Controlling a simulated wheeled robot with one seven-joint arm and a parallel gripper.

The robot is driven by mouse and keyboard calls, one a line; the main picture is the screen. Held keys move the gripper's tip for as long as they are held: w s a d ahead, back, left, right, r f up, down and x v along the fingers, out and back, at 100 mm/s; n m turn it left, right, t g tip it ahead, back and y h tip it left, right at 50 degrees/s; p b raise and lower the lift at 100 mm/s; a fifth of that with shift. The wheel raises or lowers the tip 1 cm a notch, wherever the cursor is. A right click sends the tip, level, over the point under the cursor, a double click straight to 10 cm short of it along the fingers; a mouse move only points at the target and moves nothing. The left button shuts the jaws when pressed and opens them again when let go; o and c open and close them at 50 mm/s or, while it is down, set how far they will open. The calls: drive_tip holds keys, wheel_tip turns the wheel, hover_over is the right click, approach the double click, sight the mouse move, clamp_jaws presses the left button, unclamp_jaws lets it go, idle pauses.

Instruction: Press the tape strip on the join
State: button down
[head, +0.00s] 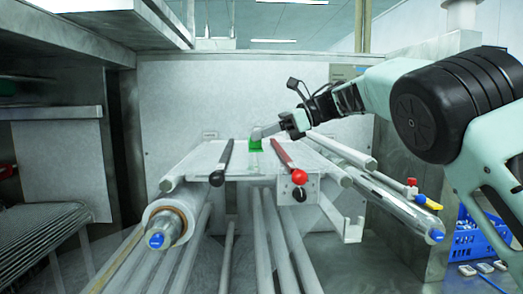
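A small bright green strip (255,145) lies at the far middle of the pale table (203,161); I take it to be the tape strip. My gripper (271,131) reaches in from the right, and its grey tip is just above or touching the strip's far edge. I cannot tell whether the tip presses on the strip, or whether the grey end is fingers or a held piece. The join itself cannot be made out; it may lie under the strip.
A black-knobbed bar (222,163) and a red-knobbed bar (289,161) flank the strip. A film roll (170,221) with a blue end sits front left, and a metal roller (400,207) lies right. A blue crate (477,240) stands on the floor at right.

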sight(262, 150)
wheel_tip(262, 150, down, 4)
drive_tip(key=shift+r+p, duration=0.1)
drive_tip(key=shift+p, duration=0.8)
drive_tip(key=shift+f, duration=0.45)
drive_tip(key=shift+f, duration=0.1)
drive_tip(key=c, duration=1.6)
unclamp_jaws()
